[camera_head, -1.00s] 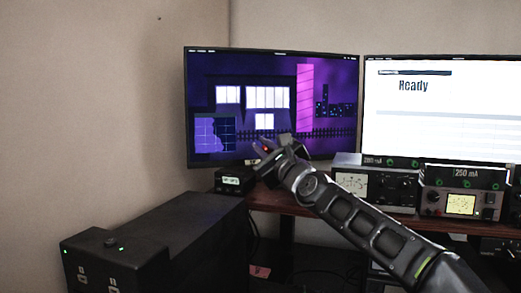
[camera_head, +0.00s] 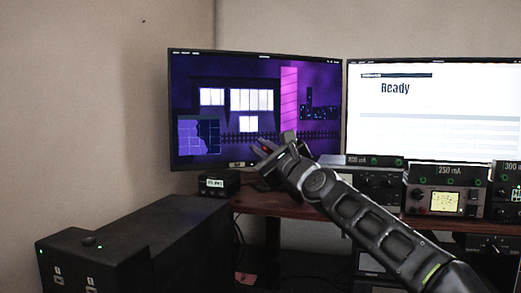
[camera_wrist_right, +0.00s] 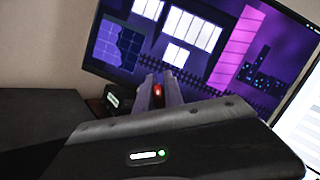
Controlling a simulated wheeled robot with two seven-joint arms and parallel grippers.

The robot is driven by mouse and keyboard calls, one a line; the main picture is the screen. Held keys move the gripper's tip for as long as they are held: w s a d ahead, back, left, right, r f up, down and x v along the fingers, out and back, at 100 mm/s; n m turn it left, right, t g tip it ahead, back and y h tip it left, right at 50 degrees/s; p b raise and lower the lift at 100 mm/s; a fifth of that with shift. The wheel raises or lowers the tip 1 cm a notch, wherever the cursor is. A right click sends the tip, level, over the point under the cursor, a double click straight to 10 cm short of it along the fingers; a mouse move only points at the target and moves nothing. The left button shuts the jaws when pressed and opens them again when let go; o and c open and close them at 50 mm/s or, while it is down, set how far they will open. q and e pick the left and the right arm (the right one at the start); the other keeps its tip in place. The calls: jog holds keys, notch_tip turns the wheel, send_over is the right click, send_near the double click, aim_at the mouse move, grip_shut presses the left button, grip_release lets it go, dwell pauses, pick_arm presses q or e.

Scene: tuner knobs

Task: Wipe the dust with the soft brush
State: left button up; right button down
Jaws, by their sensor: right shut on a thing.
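My right gripper (camera_head: 268,150) is raised in front of the lower edge of the left monitor, above the desk. Its fingers also show in the right wrist view (camera_wrist_right: 158,92), close together on a small thing with a red spot, which I take to be the soft brush (camera_wrist_right: 158,91). Most of that thing is hidden by the fingers, and I cannot make out bristles. I cannot make out any dust in these views. My left gripper is not in view.
The left monitor (camera_head: 255,100) stands behind the gripper, with a bright right monitor (camera_head: 430,110) beside it. A small black clock-like box (camera_head: 219,184) sits on the desk (camera_head: 290,208). Instruments with knobs (camera_head: 445,190) line the right. A black cabinet (camera_head: 140,235) stands at lower left.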

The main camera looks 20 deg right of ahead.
notch_tip(320, 180, up, 6)
jog(key=p, duration=0.5)
jog(key=shift+p, duration=0.3)
notch_tip(320, 180, up, 3)
jog(key=p, duration=0.3)
dwell(0.9)
